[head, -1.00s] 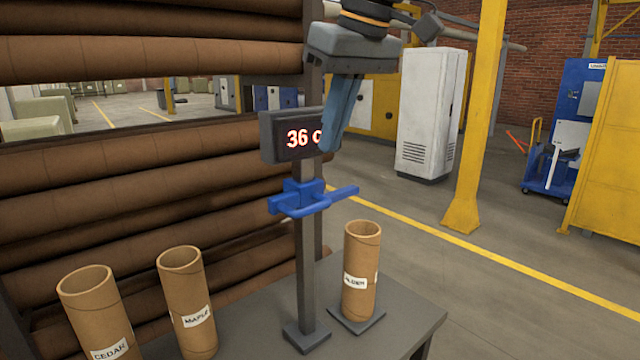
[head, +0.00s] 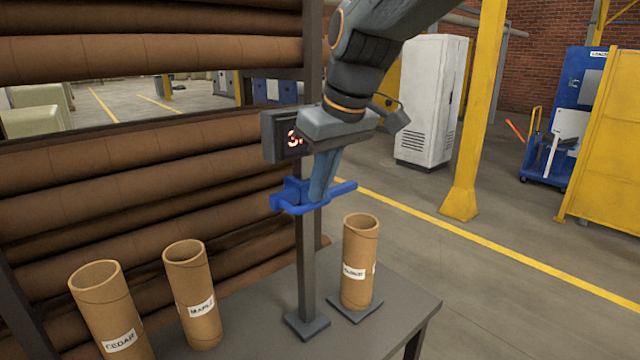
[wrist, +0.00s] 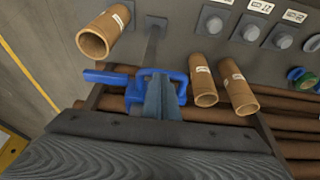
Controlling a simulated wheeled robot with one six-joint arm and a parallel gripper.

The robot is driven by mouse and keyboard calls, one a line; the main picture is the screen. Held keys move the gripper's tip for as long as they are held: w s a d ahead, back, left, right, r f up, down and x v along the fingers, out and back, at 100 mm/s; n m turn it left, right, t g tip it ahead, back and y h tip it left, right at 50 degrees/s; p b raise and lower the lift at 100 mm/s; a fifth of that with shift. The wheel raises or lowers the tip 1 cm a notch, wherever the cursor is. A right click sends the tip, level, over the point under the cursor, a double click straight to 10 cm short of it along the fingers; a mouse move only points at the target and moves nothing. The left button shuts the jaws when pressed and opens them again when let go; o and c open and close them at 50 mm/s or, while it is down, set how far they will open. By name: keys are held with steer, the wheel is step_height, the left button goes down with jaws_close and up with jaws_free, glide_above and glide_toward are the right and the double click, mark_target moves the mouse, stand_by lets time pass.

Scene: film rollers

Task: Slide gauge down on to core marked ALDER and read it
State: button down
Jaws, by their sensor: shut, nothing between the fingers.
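The blue gauge slider (head: 291,194) sits on a grey post, its arm reaching right above the ALDER core. A clear gap separates the arm from the core top. The ALDER core (head: 358,250) stands upright on a small plate beside the post; its label is hard to read. My gripper (head: 318,199) is shut and empty, its fingers down at the slider's handle. In the wrist view the fingers (wrist: 161,96) overlap the blue loop (wrist: 182,87); contact is unclear. The display (head: 283,136) is mostly hidden behind my gripper, with only a red "3" clear.
The MAPLE core (head: 192,295) and CEDAR core (head: 106,310) stand left of the post on the grey table (head: 405,305). Stacked brown rolls (head: 130,205) lie behind. The wrist view shows several knobs (wrist: 212,22) along the table.

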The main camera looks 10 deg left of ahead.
step_height(320, 180, down, 10)
steer(key=b, duration=0.5)
steer(key=b+v, duration=0.1)
steer(key=v, duration=1.2)
steer(key=shift+w+a+r+b, duration=0.2)
steer(key=shift+a+r+b, duration=0.1)
steer(key=shift+r+b, duration=0.1)
steer(key=shift+b, duration=0.6)
steer(key=shift+s+a+b, duration=0.1)
steer(key=shift+s+b, duration=0.05)
steer(key=shift+b, duration=0.45)
